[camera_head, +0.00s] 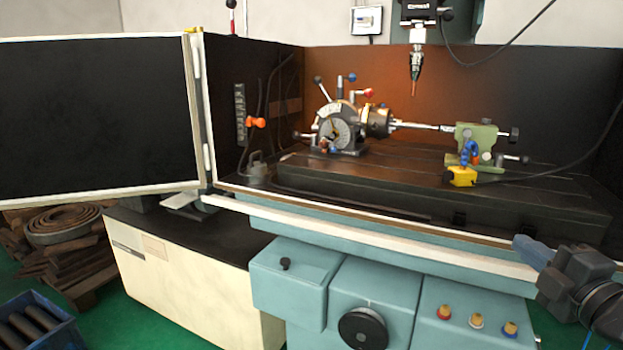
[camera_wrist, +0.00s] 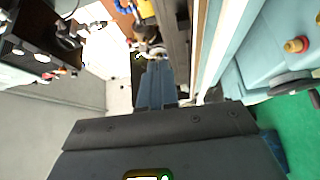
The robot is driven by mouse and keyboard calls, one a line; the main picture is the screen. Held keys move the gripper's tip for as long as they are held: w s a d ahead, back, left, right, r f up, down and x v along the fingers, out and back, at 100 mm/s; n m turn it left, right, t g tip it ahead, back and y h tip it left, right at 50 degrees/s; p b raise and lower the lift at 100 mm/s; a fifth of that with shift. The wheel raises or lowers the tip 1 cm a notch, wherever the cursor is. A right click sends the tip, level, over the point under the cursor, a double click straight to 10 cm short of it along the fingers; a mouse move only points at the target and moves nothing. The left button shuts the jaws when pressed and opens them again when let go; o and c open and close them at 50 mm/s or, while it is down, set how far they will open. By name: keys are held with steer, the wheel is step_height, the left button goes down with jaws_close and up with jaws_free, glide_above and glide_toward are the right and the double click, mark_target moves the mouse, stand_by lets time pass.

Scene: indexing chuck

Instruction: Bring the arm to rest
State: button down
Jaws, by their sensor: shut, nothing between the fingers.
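My gripper (camera_head: 522,246) is at the lower right in the head view, in front of the machine's front rail. Its fingers point left, toward the machine. In the wrist view the two fingers (camera_wrist: 157,72) lie together, shut with nothing between them. The indexing chuck (camera_head: 340,128) stands on the machine table (camera_head: 330,182), well to the left of and beyond my gripper. A thin workpiece (camera_head: 408,125) runs from the chuck to the green tailstock (camera_head: 477,142). My gripper is apart from all of these.
A yellow block with a blue hose (camera_head: 462,176) sits by the tailstock. A spindle with a tool (camera_head: 416,65) hangs above the table. The white front rail (camera_head: 400,250) and colored buttons (camera_head: 476,320) are near my arm. An open black door panel (camera_head: 95,115) stands at left.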

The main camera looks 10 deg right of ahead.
steer(key=s+a+f+m+g+h, duration=0.2)
steer(key=s+a+f+m, duration=0.6)
steer(key=s+f, duration=0.5)
steer(key=s+a+f+m+g, duration=0.1)
steer(key=s+a+f+m, duration=0.15)
steer(key=s, duration=0.45)
steer(key=s+a+f+m, duration=0.2)
steer(key=s+a, duration=0.2)
steer(key=s, duration=0.3)
steer(key=s+a+r+m+y, duration=0.1)
steer(key=s+a+r+m, duration=0.1)
steer(key=s, duration=0.4)
steer(key=s+a+r+m+y, duration=0.1)
steer(key=s+a+r+m, duration=0.2)
steer(key=s, duration=0.4)
step_height(320, 180, up, 16)
steer(key=p, duration=1.6)
